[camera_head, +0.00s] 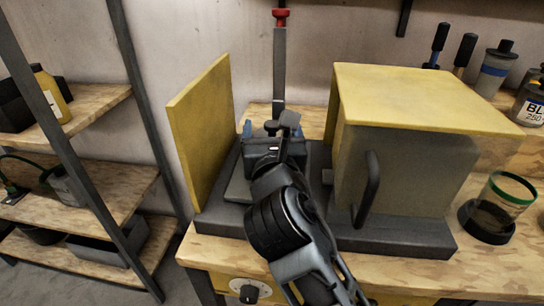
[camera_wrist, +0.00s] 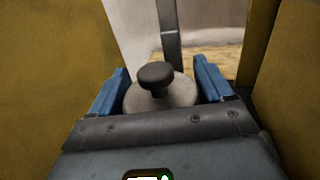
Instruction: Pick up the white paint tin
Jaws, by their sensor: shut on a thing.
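My gripper (camera_wrist: 160,78) is between two yellow panels, with one blue finger on each side of a pale round-topped container with a dark knob (camera_wrist: 156,74). This looks like the white paint tin; its sides and label are hidden by my gripper. The fingers are shut on it. In the head view my gripper (camera_head: 272,130) is over the dark base between the upright yellow panel and the yellow-topped box. My arm covers most of the held thing there.
The yellow panel (camera_head: 203,130) stands close on the left. The yellow-topped box (camera_head: 420,100) with a dark handle stands close on the right. A grey post (camera_head: 279,65) with a red top rises behind. A green-rimmed jar (camera_head: 508,190) and several bottles are at the right.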

